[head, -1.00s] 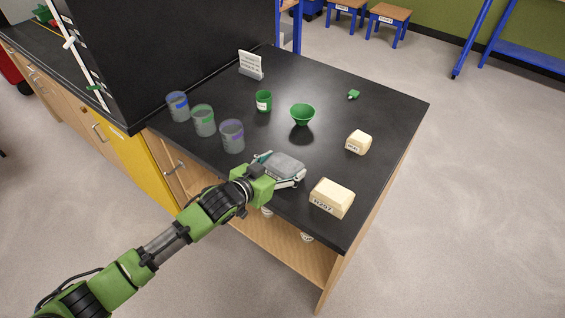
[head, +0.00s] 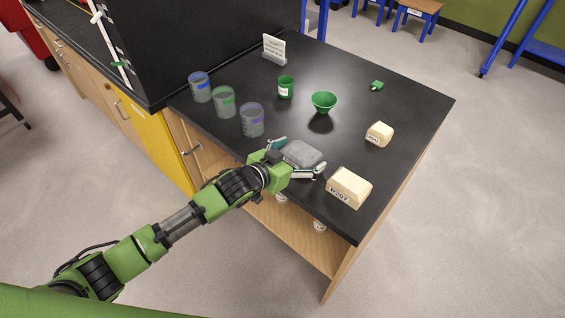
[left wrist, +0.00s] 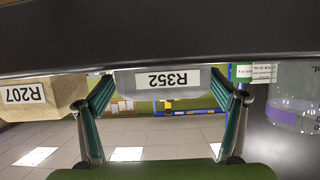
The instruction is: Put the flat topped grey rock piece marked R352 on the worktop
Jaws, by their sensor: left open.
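The flat-topped grey rock piece (head: 303,153) lies on the black worktop (head: 395,95) near its front edge. In the left wrist view the picture is upside down, and the rock piece (left wrist: 140,83) shows its R352 label towards my gripper, against the dark worktop (left wrist: 160,40). My left gripper (head: 301,158) is open, with one finger to each side of the rock piece. Its fingers also show in the left wrist view (left wrist: 165,92), and I cannot tell whether they touch the rock. My right gripper is not in view.
A cream block marked R207 (head: 349,187) stands close to the right of my gripper. Several clear cups, one with a purple band (head: 252,121), stand to the left. A green bowl (head: 323,101), a green cup (head: 286,88) and a smaller cream block (head: 379,134) stand farther back.

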